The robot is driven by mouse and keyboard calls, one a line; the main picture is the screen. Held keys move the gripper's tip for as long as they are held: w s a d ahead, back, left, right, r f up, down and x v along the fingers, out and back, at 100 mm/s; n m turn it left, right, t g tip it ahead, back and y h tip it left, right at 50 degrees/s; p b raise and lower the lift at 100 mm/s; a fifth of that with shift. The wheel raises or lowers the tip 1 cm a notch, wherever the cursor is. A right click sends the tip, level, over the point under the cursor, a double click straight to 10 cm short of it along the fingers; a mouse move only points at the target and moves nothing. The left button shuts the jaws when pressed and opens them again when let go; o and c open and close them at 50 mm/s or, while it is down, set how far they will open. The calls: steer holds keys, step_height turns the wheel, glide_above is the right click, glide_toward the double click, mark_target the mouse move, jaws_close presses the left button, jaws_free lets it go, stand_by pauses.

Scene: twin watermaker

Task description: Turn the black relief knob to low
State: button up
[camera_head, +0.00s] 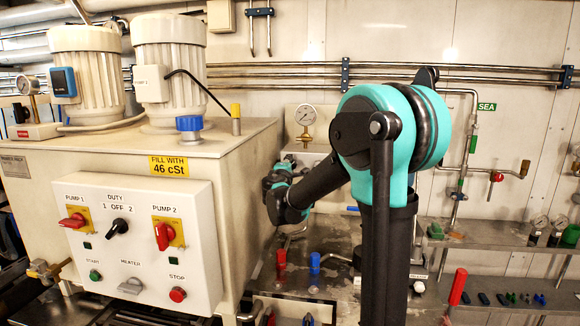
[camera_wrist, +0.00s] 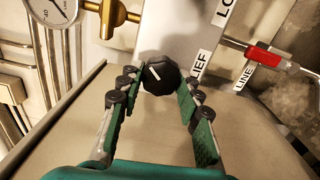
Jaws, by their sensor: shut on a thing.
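The black relief knob (camera_wrist: 163,73) is in the upper middle of the wrist view, with a short white pointer mark across its face. My gripper (camera_wrist: 162,80) has one green-padded finger on each side of it and is shut on it at the fingertips. A partly cut-off label ending in "IEF" (camera_wrist: 202,65) is to the right of the knob, and a label starting with "LO" (camera_wrist: 226,8) is above it at the picture's edge.
A brass-stemmed gauge (camera_head: 306,116) is on the wall near my arm; it is close to the knob's left in the wrist view (camera_wrist: 52,10). A red lever (camera_wrist: 270,57) labelled "LINE" is to the right. The large tank (camera_head: 245,170) with pump switches stands at left.

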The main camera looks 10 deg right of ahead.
steer(key=n, duration=0.4)
steer(key=shift+f+n, duration=0.15)
steer(key=shift+n, duration=1.95)
steer(key=o, duration=1.2)
steer(key=shift+s, duration=0.15)
steer(key=v, duration=1.1)
steer(key=shift+s+a, duration=0.1)
steer(key=shift+s, duration=0.25)
steer(key=shift+s, duration=0.1)
